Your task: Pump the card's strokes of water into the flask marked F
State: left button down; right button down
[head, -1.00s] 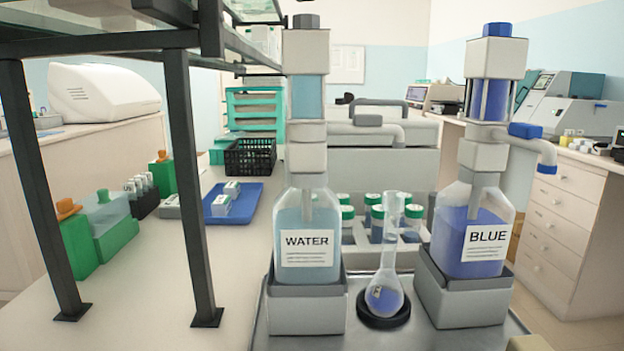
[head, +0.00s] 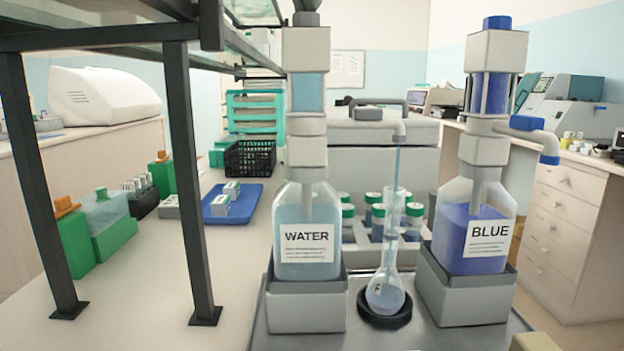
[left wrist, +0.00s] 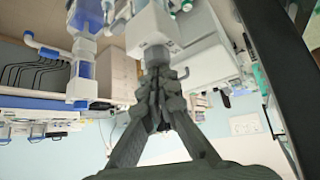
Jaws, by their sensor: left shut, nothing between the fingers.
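The water dispenser (head: 307,235), labelled WATER, stands at the middle of the head view. Its grey top knob (head: 306,19) is at the upper edge. My left gripper (head: 306,5) is mostly cut off there, above the knob. In the left wrist view its shut fingers (left wrist: 157,72) meet at the grey knob (left wrist: 157,53), empty and seemingly touching it. A thin blue stream (head: 397,165) runs from the water spout (head: 395,128) into the flask neck. The round flask (head: 385,294) stands upright, with pale liquid and a small, apparently F-marked label. My right gripper and the card are not in view.
The blue dispenser (head: 470,235), labelled BLUE, stands right of the flask. The flask rests in a black ring (head: 384,318) on the metal tray (head: 362,338). Several capped bottles stand behind.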

aim_at(303, 13)
pick_arm(q)
jog(key=shift+f+b, duration=0.9)
jog(key=shift+f, duration=0.7)
jog(key=shift+r, duration=0.1)
jog(key=shift+p, duration=0.35)
notch_tip(303, 13, up, 3)
jog(key=shift+f+p, duration=0.15)
jog(key=shift+p, duration=1.1)
jog(key=shift+r, duration=1.1)
jog(key=shift+f, duration=0.2)
